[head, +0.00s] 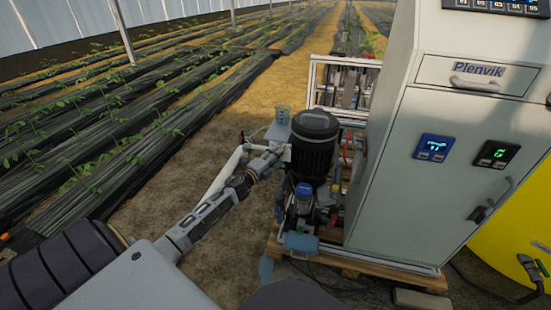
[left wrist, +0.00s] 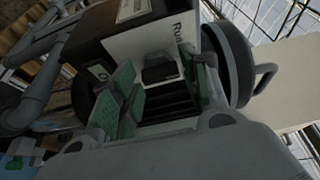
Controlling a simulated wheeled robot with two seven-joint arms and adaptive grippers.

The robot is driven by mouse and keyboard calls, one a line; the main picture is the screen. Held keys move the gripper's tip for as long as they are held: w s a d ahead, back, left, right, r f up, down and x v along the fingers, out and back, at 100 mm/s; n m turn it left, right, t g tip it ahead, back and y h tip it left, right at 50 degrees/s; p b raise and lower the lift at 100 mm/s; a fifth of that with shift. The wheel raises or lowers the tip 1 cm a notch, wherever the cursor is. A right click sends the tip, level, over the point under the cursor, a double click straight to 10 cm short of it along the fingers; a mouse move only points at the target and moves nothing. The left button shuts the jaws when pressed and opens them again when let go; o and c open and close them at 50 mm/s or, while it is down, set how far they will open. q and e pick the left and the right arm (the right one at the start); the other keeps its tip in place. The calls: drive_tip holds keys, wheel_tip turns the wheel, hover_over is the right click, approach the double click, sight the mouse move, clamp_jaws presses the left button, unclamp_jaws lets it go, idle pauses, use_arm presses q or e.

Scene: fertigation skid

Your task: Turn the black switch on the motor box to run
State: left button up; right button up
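The black motor (head: 313,150) stands upright on the pump skid in the head view. My left gripper (head: 281,152) is at the motor's left side, where the motor box is mostly hidden from the head. In the left wrist view the motor box (left wrist: 130,42) shows a pale face with lettering that starts "Ru" and a small round mark on the left. The black switch (left wrist: 160,70) is between the green-padded fingers of my left gripper (left wrist: 162,82). The fingers stand apart, one on each side of it; I cannot tell whether they touch it. My right gripper is out of view.
A tall grey cabinet (head: 415,175) with lit displays stands close to the motor's right. A blue-capped pump part (head: 303,192) is below the motor. Bare soil lies free to the left.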

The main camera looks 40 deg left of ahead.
use_arm(q)
drive_tip(key=c, duration=0.6)
drive_tip(key=shift+o, duration=0.2)
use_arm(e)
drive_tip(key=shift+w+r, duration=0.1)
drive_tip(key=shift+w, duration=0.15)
use_arm(q)
drive_tip(key=shift+f, duration=0.1)
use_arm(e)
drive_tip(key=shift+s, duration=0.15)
use_arm(q)
drive_tip(key=shift+d+f+n+t+y+b, duration=0.1)
drive_tip(key=shift+n+t+y+b, duration=0.4)
drive_tip(key=shift+n, duration=1.15)
drive_tip(key=shift+f+n+t+y+b, duration=0.1)
drive_tip(key=shift+n+t+y+b, duration=0.15)
drive_tip(key=shift+n+t+b, duration=0.9)
drive_tip(key=shift+d+f+n+g+y+b, duration=0.1)
drive_tip(key=shift+n+y+b, duration=0.2)
drive_tip(key=shift+n, duration=1.8)
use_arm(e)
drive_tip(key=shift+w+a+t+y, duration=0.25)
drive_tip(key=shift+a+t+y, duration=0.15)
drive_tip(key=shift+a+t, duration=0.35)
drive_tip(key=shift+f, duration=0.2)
